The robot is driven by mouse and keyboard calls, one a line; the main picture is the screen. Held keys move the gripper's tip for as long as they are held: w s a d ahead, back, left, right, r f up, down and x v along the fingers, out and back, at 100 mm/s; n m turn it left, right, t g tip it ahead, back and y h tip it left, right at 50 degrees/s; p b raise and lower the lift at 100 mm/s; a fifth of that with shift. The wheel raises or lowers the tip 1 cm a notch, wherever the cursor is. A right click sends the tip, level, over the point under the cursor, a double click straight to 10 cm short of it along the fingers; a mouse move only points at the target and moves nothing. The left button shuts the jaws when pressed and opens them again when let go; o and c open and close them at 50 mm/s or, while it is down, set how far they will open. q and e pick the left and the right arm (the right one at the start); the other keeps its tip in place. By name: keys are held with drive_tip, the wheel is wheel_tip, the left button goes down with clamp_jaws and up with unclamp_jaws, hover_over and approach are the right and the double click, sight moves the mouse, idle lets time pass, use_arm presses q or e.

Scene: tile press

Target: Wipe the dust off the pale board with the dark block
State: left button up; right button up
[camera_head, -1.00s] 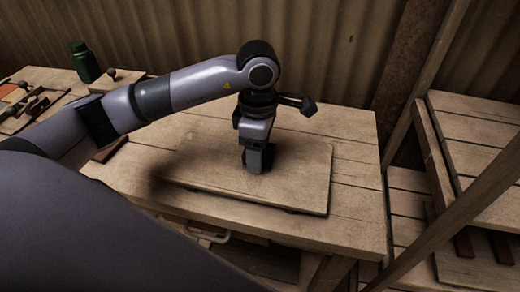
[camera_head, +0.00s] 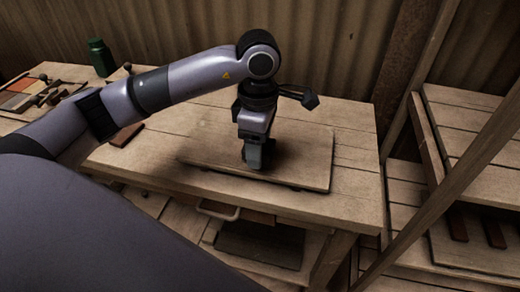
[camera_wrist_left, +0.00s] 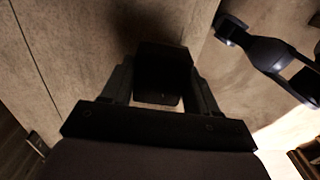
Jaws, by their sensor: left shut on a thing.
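The pale board (camera_head: 305,160) lies on the wooden workbench, and it also fills much of the left wrist view (camera_wrist_left: 90,50). My left gripper (camera_head: 254,150) points down over the middle of the board. It is shut on the dark block (camera_head: 254,160), which sits between the two fingers in the left wrist view (camera_wrist_left: 162,75). The block is down at the board's surface; I cannot tell whether it is pressing on it. The dust is hard to make out under the arm's shadow. My right gripper is not in view.
A green bottle (camera_head: 101,57) stands at the bench's back left, near a tray of coloured pieces (camera_head: 22,95). A reddish-brown piece (camera_head: 127,134) lies left of the board. A drawer handle (camera_head: 218,210) juts from the bench front. Wooden shelving (camera_head: 470,125) stands at the right.

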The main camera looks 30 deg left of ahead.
use_arm(q)
drive_tip(key=shift+r+p, duration=1.3)
drive_tip(key=shift+r, duration=1.35)
